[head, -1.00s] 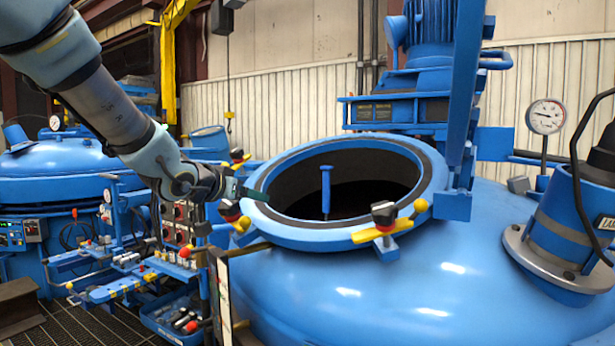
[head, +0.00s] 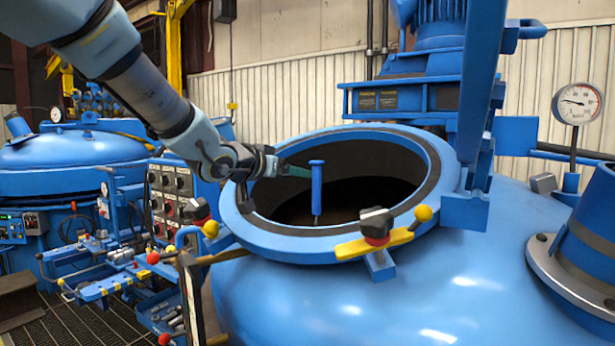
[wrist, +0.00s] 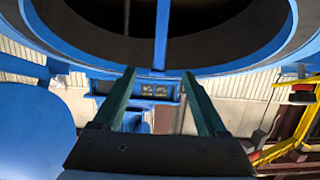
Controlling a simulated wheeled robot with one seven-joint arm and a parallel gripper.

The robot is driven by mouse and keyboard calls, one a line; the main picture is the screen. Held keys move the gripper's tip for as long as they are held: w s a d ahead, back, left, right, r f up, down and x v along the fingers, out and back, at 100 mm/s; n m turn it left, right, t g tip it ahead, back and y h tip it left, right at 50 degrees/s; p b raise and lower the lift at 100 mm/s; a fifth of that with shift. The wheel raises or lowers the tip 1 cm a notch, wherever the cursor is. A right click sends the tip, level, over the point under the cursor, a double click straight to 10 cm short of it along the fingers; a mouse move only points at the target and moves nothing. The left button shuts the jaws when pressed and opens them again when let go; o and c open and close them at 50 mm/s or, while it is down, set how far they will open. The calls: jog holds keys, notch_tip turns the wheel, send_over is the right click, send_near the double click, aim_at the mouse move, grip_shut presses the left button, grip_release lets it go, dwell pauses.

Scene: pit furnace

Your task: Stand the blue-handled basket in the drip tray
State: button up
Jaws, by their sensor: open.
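The blue handle (head: 317,190) of the basket stands upright in the dark round mouth of the large blue furnace vessel. The basket body below it is hidden in the dark. My gripper (head: 303,172) is over the mouth, just left of the upper part of the handle, its green fingers pointing right toward it. In the wrist view the fingers of my gripper (wrist: 158,76) are apart with nothing between them. The blue handle (wrist: 162,32) shows beyond their tips, roughly lined up with the gap. I cannot make out the drip tray for certain.
The furnace rim (head: 430,170) surrounds the mouth, with a yellow clamp (head: 380,240) at its front. A blue lid post (head: 477,90) rises at the right. A control panel (head: 170,195) and a tray of tools (head: 165,312) are at the left.

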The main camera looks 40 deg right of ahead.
aim_at(315, 178)
jog(key=b+x, duration=0.2)
jog(key=x, duration=0.9)
jog(key=shift+d+f, duration=0.1)
grip_shut()
dwell(0.5)
dwell(1.1)
